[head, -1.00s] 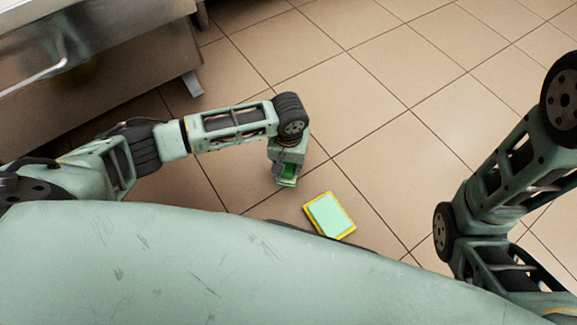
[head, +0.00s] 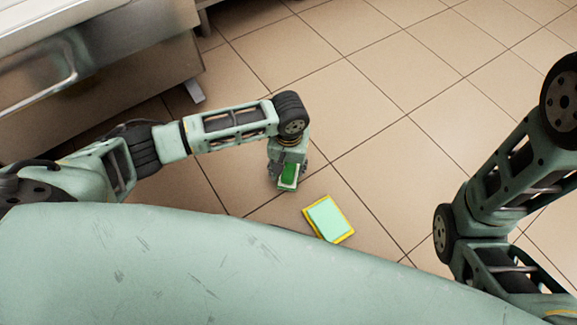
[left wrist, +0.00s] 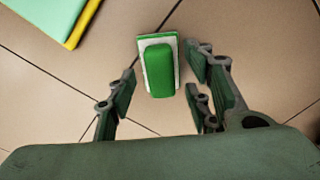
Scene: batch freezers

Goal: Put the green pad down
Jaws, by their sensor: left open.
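The green pad (head: 289,177) is a small green block on a white base. In the left wrist view the green pad (left wrist: 159,69) lies between and just beyond the fingertips, with clear gaps to the fingers. My left gripper (head: 288,168) is open, its fingers spread on either side of the pad. I cannot tell whether the pad rests on the floor or is slightly above it. My right arm shows at the right edge of the head view, but its gripper is out of view.
A mint-green, yellow-edged slab (head: 328,218) lies just right of the pad; its corner (left wrist: 72,22) shows in the left wrist view. A steel cabinet (head: 120,75) stands at the upper left. The tiled floor (head: 400,150) is clear to the right.

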